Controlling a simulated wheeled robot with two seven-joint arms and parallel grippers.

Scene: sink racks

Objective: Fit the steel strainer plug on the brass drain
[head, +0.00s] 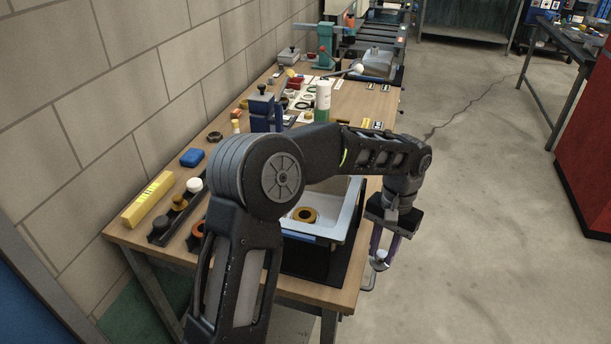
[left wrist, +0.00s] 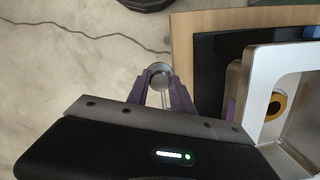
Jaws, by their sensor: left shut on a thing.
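The steel strainer plug (head: 381,264) is small, round and shiny, with a thin stem. My left gripper (head: 379,249) is shut on it and holds it off the right edge of the bench, over the floor. In the left wrist view the plug's round face (left wrist: 160,71) shows at the purple fingertips (left wrist: 159,80). The brass drain (head: 305,215) is a gold ring with a dark centre, set in the pale sink basin (head: 352,212) to the left of the gripper. Part of it shows in the left wrist view (left wrist: 275,106). My left arm hides part of the sink. My right gripper is not in view.
A dark rack (head: 160,236) with several round plugs stands at the bench's left, by a yellow box (head: 148,200). A white and green bottle (head: 323,96) stands behind my arm. The sink's raised rim lies between plug and drain.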

